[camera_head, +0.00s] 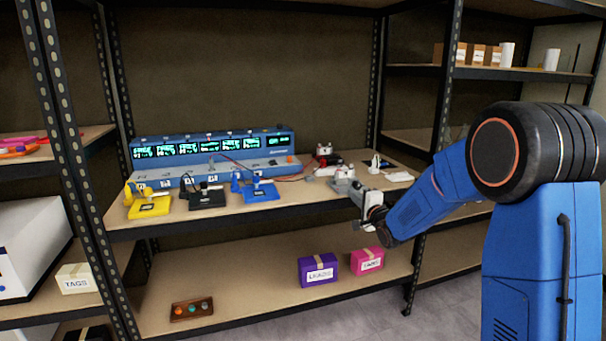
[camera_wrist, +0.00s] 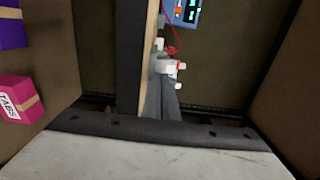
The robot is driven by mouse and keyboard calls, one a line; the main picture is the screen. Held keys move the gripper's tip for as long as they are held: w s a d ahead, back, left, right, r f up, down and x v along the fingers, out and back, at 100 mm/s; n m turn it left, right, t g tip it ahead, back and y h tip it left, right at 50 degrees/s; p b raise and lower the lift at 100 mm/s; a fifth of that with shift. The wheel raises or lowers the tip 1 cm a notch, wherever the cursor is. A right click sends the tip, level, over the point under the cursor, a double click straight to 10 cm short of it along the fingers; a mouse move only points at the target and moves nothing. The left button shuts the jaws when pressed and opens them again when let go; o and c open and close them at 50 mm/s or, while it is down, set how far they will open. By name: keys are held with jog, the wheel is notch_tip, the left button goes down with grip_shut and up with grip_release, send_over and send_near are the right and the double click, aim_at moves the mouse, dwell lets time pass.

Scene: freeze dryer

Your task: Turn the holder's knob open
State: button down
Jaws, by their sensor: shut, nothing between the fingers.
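My gripper (camera_head: 358,225) is in front of the upper shelf's front edge, right of centre in the head view. It is shut and empty, touching nothing that I can see. A small white device (camera_head: 343,176) stands on the shelf just behind and above it. A second white device with red and black parts (camera_head: 323,151) stands further back. I cannot tell which is the holder, and no knob can be made out. In the wrist view a small white and red item (camera_wrist: 172,67) shows beyond the shelf edge.
A blue instrument (camera_head: 210,147) with lit screens stands at the back of the shelf (camera_head: 300,207). Yellow (camera_head: 149,206), black (camera_head: 207,199) and blue (camera_head: 260,192) stands are before it. Purple (camera_head: 318,270) and pink (camera_head: 367,261) boxes sit below. A dark upright (camera_head: 440,100) rises at right.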

jog(key=shift+v, duration=2.95)
jog(key=s+d+r+n+g+h, duration=0.1)
jog(key=s+d+n+g+h, duration=0.25)
jog(key=s, duration=0.75)
jog(key=s+d+r+n+g+h, duration=0.1)
jog(key=s+d+n+g+h, duration=0.3)
jog(key=s, duration=0.7)
jog(key=s+f+n+g+y, duration=0.1)
jog(key=s+f+n+g, duration=0.1)
jog(key=s, duration=1.3)
jog(key=s+d+f+n+g+y, duration=0.1)
jog(key=s+f+n+g, duration=0.2)
jog(key=s, duration=1.2)
jog(key=shift+s+d+f+n, duration=0.3)
jog(key=shift+f+n, duration=0.2)
jog(key=shift+n, duration=0.45)
